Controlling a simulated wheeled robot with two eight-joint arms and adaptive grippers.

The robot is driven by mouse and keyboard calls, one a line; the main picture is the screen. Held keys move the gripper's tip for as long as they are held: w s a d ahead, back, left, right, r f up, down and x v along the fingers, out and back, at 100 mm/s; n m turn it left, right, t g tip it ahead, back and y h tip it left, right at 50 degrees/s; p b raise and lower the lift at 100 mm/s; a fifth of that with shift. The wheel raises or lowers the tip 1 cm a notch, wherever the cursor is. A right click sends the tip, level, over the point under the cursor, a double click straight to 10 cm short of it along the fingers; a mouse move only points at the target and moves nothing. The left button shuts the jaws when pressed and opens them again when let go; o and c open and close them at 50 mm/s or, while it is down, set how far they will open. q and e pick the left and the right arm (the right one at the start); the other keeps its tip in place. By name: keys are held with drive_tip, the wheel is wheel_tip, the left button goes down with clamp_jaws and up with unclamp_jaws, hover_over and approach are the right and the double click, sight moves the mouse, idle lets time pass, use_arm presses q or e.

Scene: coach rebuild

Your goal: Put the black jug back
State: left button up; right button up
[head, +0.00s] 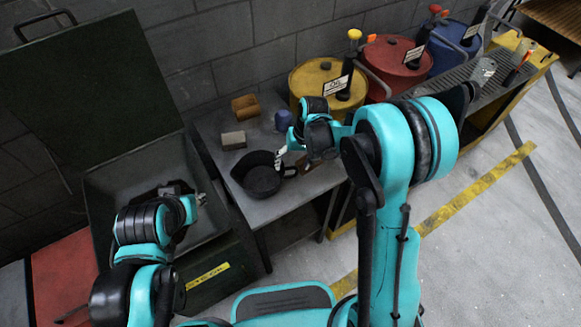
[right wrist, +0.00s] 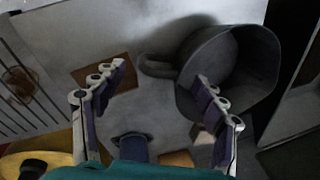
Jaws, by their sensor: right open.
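The black jug (head: 262,180) stands on a grey metal bench, its handle on the right side in the head view. In the right wrist view the jug (right wrist: 240,75) shows at the upper right, its handle pointing left. My right gripper (head: 284,156) is beside the jug at its handle side. In the right wrist view its fingers (right wrist: 160,84) are spread, with the handle beyond the space between them and nothing held. My left gripper (head: 201,199) is over the open dark chest on the left; its fingers are too small to judge.
On the bench (head: 213,123) are a tan box (head: 245,106), a grey block (head: 233,140) and a blue can (head: 283,121). A flat brown square (right wrist: 106,76) lies near the handle. Yellow (head: 315,80), red (head: 394,70) and blue (head: 455,45) drums stand behind on the right.

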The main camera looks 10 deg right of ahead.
drive_tip(key=s+d+r+t+p, duration=0.1)
drive_tip(key=s+d+r, duration=0.15)
drive_tip(key=r, duration=0.25)
drive_tip(key=s+d+r+t+h, duration=0.1)
drive_tip(key=s+r, duration=0.2)
drive_tip(key=r, duration=0.3)
drive_tip(key=s+d+r+t+p, duration=0.1)
drive_tip(key=s+r, duration=0.1)
drive_tip(key=r, duration=0.3)
drive_tip(key=s+d+r+t+h, duration=0.1)
drive_tip(key=s+d+r+t, duration=0.2)
drive_tip(key=s, duration=0.7)
drive_tip(key=shift+d+t, duration=0.4)
drive_tip(key=shift+d, duration=0.15)
drive_tip(key=shift+s, duration=0.1)
